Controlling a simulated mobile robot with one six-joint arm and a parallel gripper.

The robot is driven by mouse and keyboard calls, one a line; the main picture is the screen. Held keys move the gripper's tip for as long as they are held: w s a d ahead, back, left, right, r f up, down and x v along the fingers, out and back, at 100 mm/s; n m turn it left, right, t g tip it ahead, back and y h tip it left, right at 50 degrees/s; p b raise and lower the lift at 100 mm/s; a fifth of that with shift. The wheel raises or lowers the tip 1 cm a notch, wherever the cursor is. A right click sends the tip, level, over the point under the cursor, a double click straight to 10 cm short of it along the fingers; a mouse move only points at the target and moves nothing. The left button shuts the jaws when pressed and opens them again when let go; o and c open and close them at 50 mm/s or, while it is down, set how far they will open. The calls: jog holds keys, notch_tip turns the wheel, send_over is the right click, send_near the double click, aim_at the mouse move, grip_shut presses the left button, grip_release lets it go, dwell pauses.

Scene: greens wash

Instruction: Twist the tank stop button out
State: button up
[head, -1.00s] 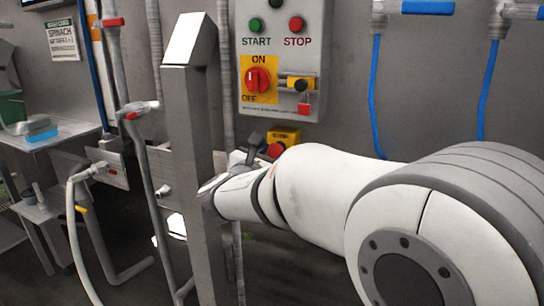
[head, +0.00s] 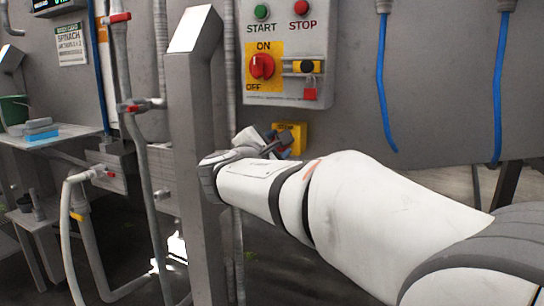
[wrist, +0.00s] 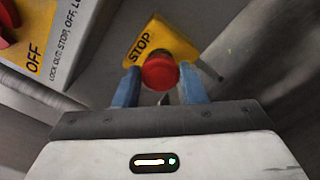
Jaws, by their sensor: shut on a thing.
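The tank stop button is a red mushroom head (wrist: 160,72) on a yellow box marked STOP (wrist: 177,38). In the head view the yellow box (head: 294,134) sits on the wall below the control panel, and my gripper hides most of the button. My gripper (wrist: 160,80) has one blue finger on each side of the red head and is shut on it. In the head view my gripper (head: 277,144) reaches the front of the box from the left.
The control panel (head: 318,75) above has START and STOP buttons, a red ON/OFF switch (head: 262,66) and a red padlock (head: 310,94). A steel post (head: 190,130) stands close left of my wrist. Pipes and blue hoses hang around.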

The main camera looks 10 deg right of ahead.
jog(key=shift+m, duration=0.3)
jog(key=o, duration=1)
jog(key=shift+c, duration=0.2)
jog(key=p+v, duration=0.1)
jog(key=v, duration=0.7)
